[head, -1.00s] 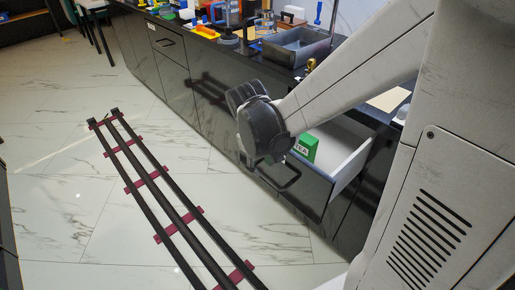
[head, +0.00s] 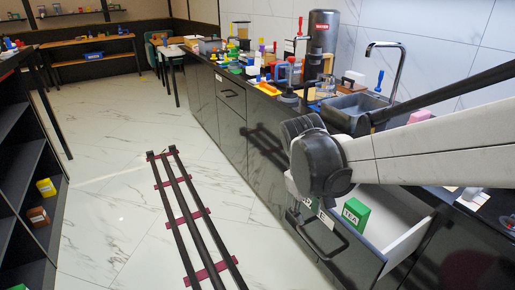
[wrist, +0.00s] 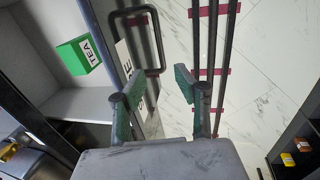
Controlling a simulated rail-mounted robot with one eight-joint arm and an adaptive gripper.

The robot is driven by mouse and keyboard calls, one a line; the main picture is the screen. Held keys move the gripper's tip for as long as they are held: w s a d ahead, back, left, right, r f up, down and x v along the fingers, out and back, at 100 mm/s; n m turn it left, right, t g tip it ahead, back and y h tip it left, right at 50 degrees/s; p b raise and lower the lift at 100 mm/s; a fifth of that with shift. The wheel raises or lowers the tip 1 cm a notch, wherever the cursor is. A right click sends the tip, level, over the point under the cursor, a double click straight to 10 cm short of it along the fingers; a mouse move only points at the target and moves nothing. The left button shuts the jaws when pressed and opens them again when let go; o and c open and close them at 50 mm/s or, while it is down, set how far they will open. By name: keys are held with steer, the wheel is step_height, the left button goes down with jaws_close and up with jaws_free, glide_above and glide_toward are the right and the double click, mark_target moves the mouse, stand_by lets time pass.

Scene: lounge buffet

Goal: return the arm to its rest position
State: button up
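My gripper (wrist: 157,84) is open and empty in the wrist view, its two green-padded fingers apart over the floor beside the open drawer. In the head view my arm reaches in from the right, and its big dark joint hides most of the gripper. The open drawer (head: 408,245) juts from the dark counter below that joint. A green box marked TEA (head: 355,212) stands in the drawer; it also shows in the wrist view (wrist: 78,56). The drawer's dark handle (wrist: 150,40) is close to the fingers in the wrist view, with no contact visible.
The counter carries a sink (head: 352,106), a tap (head: 384,62), a grey dispenser (head: 322,38) and several small items. Dark floor rails (head: 196,224) with red crosspieces run along the aisle. A dark shelf (head: 28,160) stands at left.

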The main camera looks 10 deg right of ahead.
steer(key=s+a+r+m+t+y+p, duration=0.2)
steer(key=s+r+t+p, duration=0.4)
steer(key=s+r, duration=0.4)
steer(key=shift+s+r+m+p, duration=0.25)
steer(key=shift+r+m+p, duration=0.5)
steer(key=shift+r, duration=1.3)
